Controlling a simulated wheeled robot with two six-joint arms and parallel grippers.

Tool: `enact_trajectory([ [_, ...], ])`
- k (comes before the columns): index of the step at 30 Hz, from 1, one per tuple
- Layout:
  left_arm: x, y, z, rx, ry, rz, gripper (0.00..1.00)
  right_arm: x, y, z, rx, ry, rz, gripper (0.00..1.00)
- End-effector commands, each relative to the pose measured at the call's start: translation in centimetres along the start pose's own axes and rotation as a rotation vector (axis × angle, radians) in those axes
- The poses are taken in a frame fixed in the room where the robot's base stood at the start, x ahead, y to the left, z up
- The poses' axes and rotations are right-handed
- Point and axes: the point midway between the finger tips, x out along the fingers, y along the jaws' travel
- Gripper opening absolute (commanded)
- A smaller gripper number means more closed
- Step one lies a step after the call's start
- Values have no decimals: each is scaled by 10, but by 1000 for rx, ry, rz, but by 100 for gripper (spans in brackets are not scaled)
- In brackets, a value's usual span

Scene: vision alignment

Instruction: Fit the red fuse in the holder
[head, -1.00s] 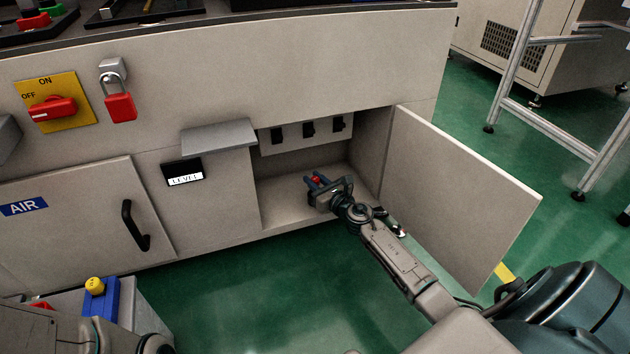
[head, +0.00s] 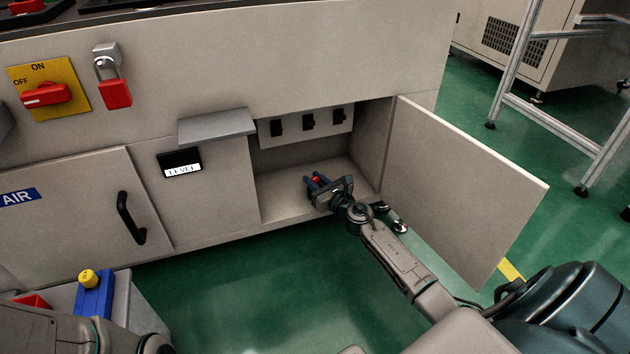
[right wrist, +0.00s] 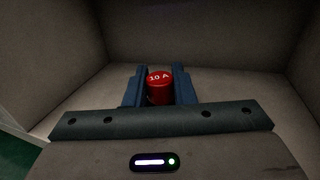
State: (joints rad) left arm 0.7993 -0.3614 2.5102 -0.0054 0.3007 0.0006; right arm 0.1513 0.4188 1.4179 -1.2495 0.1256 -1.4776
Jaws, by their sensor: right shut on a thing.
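The red fuse (right wrist: 159,90), marked "10 A", stands between the two blue fingers of my right gripper (right wrist: 158,88) in the right wrist view. In the head view the fuse shows as a small red spot (head: 315,180) between the fingertips. My right gripper (head: 317,181) is shut on the fuse, inside the open cabinet bay and above its floor. A panel with three black holders (head: 309,123) is on the bay's back, above and behind the gripper. Which holder belongs to the fuse cannot be told. My left gripper is out of view.
The open cabinet door (head: 465,190) stands to the right of my right arm. A grey ledge (head: 217,125) juts out left of the bay opening. A grey box (head: 122,300) with a blue block and yellow knob (head: 88,278) is at lower left. Green floor is clear in front.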

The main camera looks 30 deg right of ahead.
Motion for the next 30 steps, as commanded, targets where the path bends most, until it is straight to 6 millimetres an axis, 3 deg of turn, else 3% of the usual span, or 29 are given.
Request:
enact_trajectory([
  [27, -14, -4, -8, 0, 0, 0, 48, 0, 0, -18, 0, 2, 0, 1],
  [28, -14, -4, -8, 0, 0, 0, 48, 0, 0, -18, 0, 2, 0, 25],
  [30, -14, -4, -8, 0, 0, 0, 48, 0, 0, -18, 0, 2, 0, 39],
])
